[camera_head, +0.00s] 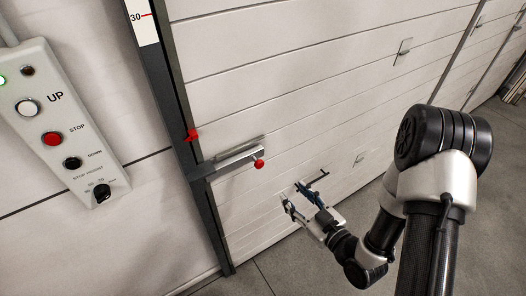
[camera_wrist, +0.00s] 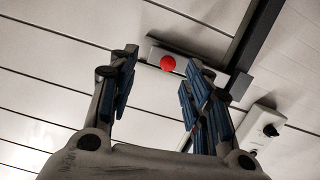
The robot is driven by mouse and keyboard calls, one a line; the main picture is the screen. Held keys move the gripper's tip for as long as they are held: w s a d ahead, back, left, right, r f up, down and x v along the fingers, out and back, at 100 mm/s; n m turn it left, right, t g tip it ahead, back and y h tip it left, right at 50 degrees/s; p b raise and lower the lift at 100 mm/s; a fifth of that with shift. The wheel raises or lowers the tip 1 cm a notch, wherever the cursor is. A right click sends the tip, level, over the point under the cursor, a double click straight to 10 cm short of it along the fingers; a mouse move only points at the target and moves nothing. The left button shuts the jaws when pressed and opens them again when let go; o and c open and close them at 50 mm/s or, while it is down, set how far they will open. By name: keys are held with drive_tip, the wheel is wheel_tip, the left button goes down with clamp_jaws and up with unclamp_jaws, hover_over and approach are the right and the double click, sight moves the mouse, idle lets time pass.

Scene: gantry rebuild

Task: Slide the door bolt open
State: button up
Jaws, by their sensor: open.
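The door bolt (camera_head: 233,158) is a light metal bar lying level on the white panelled door (camera_head: 290,95), beside the dark vertical door post (camera_head: 183,135). A red knob (camera_head: 259,163) sits at its right end. In the wrist view the red knob (camera_wrist: 168,63) shows between my fingertips but beyond them, with the bolt's plate (camera_wrist: 155,52) behind it. My gripper (camera_head: 299,194) is open and empty, below and to the right of the knob, apart from it. In the wrist view my gripper (camera_wrist: 160,68) has its two blue-padded fingers spread.
A control box (camera_head: 62,125) with UP and STOP buttons and a dial is on the wall at left; it also shows in the wrist view (camera_wrist: 258,130). A red pointer (camera_head: 192,134) is on the post, below a scale strip (camera_head: 143,20). The door face right of the bolt is mostly clear.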

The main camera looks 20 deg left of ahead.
sight(261, 165)
drive_tip(key=shift+m+t+y, duration=0.6)
drive_tip(key=shift+y, duration=0.3)
drive_tip(key=x, duration=0.5)
drive_tip(key=s+a+x, duration=0.1)
drive_tip(key=x, duration=0.4)
drive_tip(key=s+r+x, duration=0.1)
drive_tip(key=x, duration=0.5)
drive_tip(key=shift+s+a, duration=0.1)
drive_tip(key=shift+a, duration=0.25)
clamp_jaws()
